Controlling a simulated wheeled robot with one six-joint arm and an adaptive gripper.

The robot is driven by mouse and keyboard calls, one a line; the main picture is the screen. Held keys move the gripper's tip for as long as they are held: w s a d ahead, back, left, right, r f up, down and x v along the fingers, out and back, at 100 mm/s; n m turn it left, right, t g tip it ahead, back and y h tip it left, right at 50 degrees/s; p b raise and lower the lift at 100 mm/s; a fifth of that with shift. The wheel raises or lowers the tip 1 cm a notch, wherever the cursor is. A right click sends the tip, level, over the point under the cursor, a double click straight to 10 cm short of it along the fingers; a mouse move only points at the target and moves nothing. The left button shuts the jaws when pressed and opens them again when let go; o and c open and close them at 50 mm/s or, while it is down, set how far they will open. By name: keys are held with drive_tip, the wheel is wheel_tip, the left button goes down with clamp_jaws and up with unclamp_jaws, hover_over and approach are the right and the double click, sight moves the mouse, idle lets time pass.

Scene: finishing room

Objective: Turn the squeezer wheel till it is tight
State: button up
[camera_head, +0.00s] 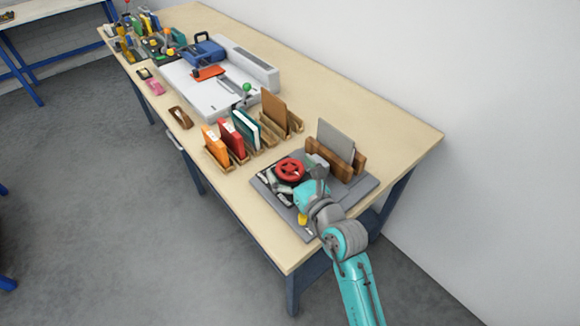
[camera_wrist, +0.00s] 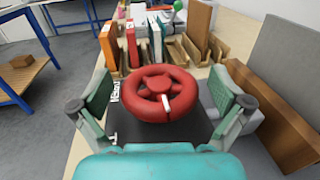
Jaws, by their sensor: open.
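The squeezer wheel (camera_wrist: 162,93) is a red ring with a hub and a pale mark on its near side. In the head view the red wheel (camera_head: 289,169) sits on a dark grey base plate (camera_head: 345,204) at the table's near right end. My gripper (camera_wrist: 162,108) is open, with one finger to the left of the wheel and one to the right. Gaps show between the fingers and the rim, so it does not grip the wheel. In the head view my arm hides part of the base plate, and the fingertips are hard to make out.
Wooden holders with orange, red and green books (camera_head: 231,140) stand left of the wheel. A wooden holder (camera_head: 345,158) with a grey board (camera_head: 335,140) stands close to its right. A white cutting machine (camera_head: 207,95) lies farther back. The table (camera_head: 385,120) is bare along the wall.

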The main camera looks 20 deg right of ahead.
drive_tip(key=s, duration=0.4)
drive_tip(key=s+d, duration=0.1)
drive_tip(key=s, duration=0.7)
drive_tip(key=shift+d, duration=0.35)
drive_tip(key=s+a+f+m+t+y, duration=0.1)
drive_tip(key=s+a+m, duration=0.2)
drive_tip(key=s+m, duration=0.4)
drive_tip(key=s+a+f+m+y, duration=0.1)
drive_tip(key=s+a+m, duration=0.2)
drive_tip(key=s+m, duration=0.4)
drive_tip(key=s+d+f+m+g+h, duration=0.2)
drive_tip(key=s+m, duration=0.7)
drive_tip(key=m, duration=0.2)
drive_tip(key=s+d+f+m+g+h, duration=0.2)
drive_tip(key=s+m, duration=0.6)
drive_tip(key=m, duration=0.4)
drive_tip(key=shift+s+f+m+h, duration=0.3)
drive_tip(key=shift+s+f, duration=0.05)
drive_tip(key=shift+f, duration=0.2)
